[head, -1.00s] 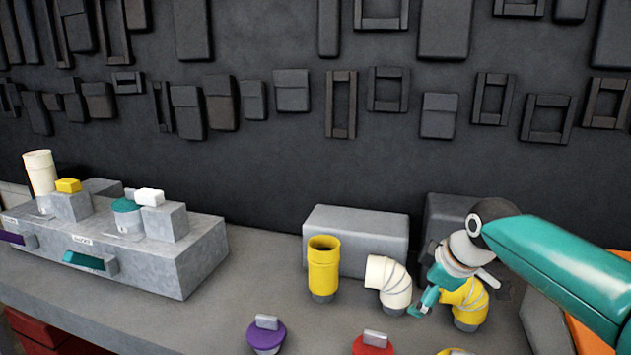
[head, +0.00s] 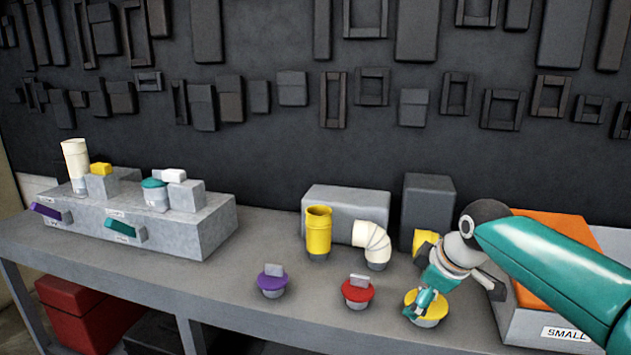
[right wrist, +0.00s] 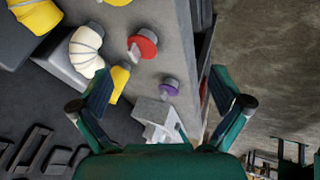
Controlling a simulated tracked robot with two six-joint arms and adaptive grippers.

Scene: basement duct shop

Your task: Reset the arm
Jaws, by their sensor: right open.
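My right arm (head: 545,265) comes in from the right in the head view. Its gripper (head: 428,298) hangs over the yellow-rimmed cap (head: 422,311) near the bench's front and partly hides it. Whether they touch cannot be told. In the right wrist view the two green fingers (right wrist: 163,75) are spread apart with nothing held between them. A red cap (right wrist: 143,45) and a purple cap (right wrist: 170,87) lie on the bench beyond them. My left gripper is not in view.
On the bench (head: 215,280) stand a yellow duct (head: 318,230), a white elbow (head: 373,243) and a yellow elbow (head: 424,242), partly hidden by my arm. An orange-topped box marked SMALL (head: 560,333) is right. A grey drawer block (head: 205,235) is left.

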